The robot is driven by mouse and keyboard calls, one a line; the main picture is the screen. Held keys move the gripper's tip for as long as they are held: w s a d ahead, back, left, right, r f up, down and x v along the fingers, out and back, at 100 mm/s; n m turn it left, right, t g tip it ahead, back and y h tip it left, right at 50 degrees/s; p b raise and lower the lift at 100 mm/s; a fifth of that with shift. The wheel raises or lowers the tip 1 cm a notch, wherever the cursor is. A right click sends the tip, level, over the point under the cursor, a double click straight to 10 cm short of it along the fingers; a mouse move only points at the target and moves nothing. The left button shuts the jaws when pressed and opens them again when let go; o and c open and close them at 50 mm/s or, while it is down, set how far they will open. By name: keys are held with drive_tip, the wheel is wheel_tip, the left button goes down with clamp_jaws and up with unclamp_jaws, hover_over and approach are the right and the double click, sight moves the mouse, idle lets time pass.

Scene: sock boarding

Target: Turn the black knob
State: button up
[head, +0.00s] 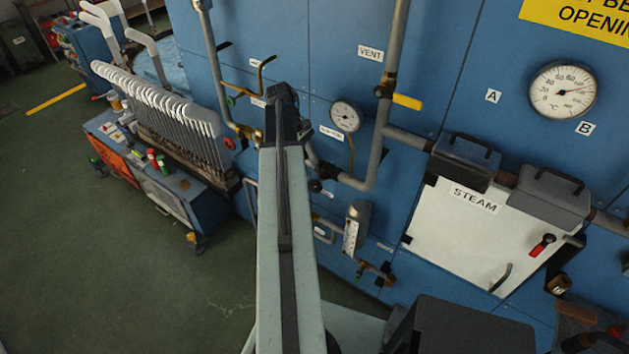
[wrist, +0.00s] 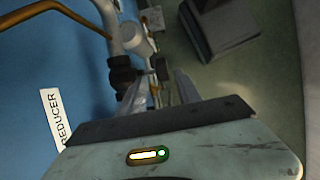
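A small round black knob (head: 315,186) sits by the pipework on the blue panel in the head view, just right of my raised arm. In the wrist view, a small dark piece (wrist: 161,68) that may be this knob shows beyond the fingers, beside a black pipe fitting (wrist: 122,74). My gripper (wrist: 158,88) has its two pale fingers apart, with a gap between them and nothing seen held. The fingers point toward the pipework; I cannot tell whether they touch it. In the head view my arm hides most of the gripper.
A REDUCER label (wrist: 55,118) is on the blue panel. A pressure gauge (head: 345,116), grey pipes (head: 372,165) and a sight glass (head: 354,228) stand close to my arm. A white STEAM door (head: 465,235) is at right, a rack of white forms (head: 165,105) at left. Green floor (head: 70,240) is clear.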

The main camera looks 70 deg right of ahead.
sight(315, 181)
drive_tip(key=b+x, duration=0.6)
drive_tip(key=x, duration=0.1)
drive_tip(key=shift+w+a+f+b, duration=0.15)
drive_tip(key=shift+w+b, duration=0.05)
drive_tip(key=shift+b, duration=0.15)
drive_tip(key=shift+s+f+b, duration=0.25)
drive_tip(key=shift+f+b, duration=0.1)
drive_tip(key=shift+r, duration=0.1)
clamp_jaws()
